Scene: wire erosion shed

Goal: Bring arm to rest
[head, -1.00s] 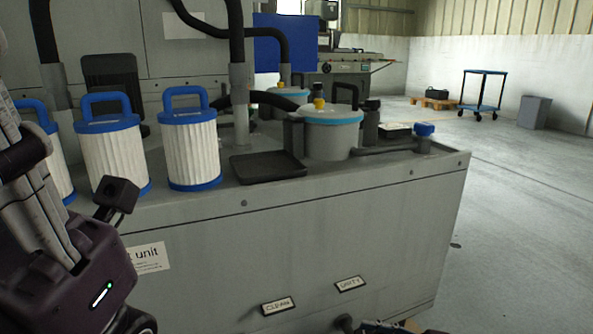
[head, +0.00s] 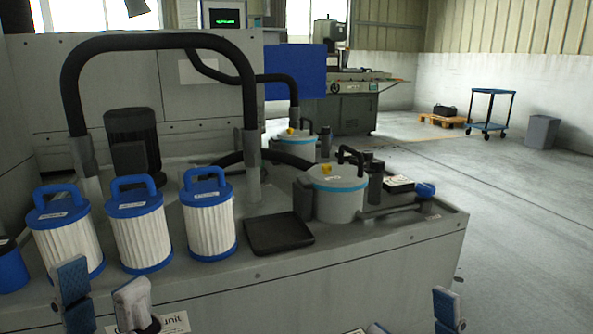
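My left gripper (head: 103,288) shows at the lower left, pointing up. Its two fingertips, one with a blue pad, stand apart with nothing between them. It appears in front of the white pleated filters with blue caps and handles, such as the middle filter (head: 139,236) and the right filter (head: 210,222). My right gripper (head: 411,316) shows only by its fingertips at the bottom edge. They stand apart in front of the grey cabinet (head: 330,290), with nothing seen between them. The rest of both arms is out of view.
On the cabinet top stand a black tray (head: 279,234), a grey pot with a light-blue rim (head: 338,200) and arched black hoses (head: 150,40). A blue-topped cart (head: 491,110) and a grey bin (head: 542,131) are farther back. The floor at right is clear.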

